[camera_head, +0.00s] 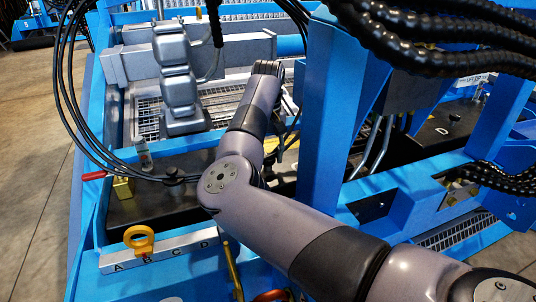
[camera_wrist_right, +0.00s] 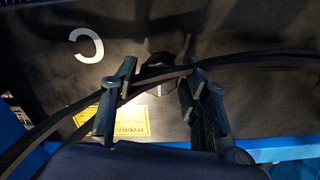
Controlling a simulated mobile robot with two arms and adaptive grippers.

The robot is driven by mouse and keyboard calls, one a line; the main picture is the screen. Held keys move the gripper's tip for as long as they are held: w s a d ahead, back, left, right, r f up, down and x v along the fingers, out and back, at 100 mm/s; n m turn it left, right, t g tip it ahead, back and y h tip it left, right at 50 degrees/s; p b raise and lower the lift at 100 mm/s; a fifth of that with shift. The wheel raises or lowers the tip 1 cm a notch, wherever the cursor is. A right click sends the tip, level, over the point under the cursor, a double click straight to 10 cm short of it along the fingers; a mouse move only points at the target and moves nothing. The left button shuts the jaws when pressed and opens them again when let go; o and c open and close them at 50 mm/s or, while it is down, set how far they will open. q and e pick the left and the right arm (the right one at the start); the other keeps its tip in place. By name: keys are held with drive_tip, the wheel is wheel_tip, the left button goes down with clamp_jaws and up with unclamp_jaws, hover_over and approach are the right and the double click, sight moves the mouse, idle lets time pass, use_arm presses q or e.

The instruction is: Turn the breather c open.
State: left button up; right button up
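In the right wrist view, breather c appears to be the small black knob (camera_wrist_right: 158,60) on a dark panel (camera_wrist_right: 240,75) marked with a white letter C (camera_wrist_right: 88,44). Black hoses cross in front of it and partly hide it. My right gripper (camera_wrist_right: 160,76) is open, with one finger on each side of the knob and hoses. I cannot tell whether either finger touches them. In the head view, my right arm reaches in from the lower right and hides breather c. Little of the gripper (camera_head: 287,130) shows beside the wrist. My left gripper is not in view.
A yellow ring handle (camera_head: 139,240) sits at B on a plate (camera_head: 180,248) lettered A to D. Another black knob (camera_head: 174,176) stands on the left panel, near a red-tipped lever (camera_head: 94,175). A blue post (camera_head: 330,110) rises right of my wrist. Thick black hoses (camera_head: 440,45) hang upper right.

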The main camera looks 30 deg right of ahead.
drive_tip(key=c, duration=0.8)
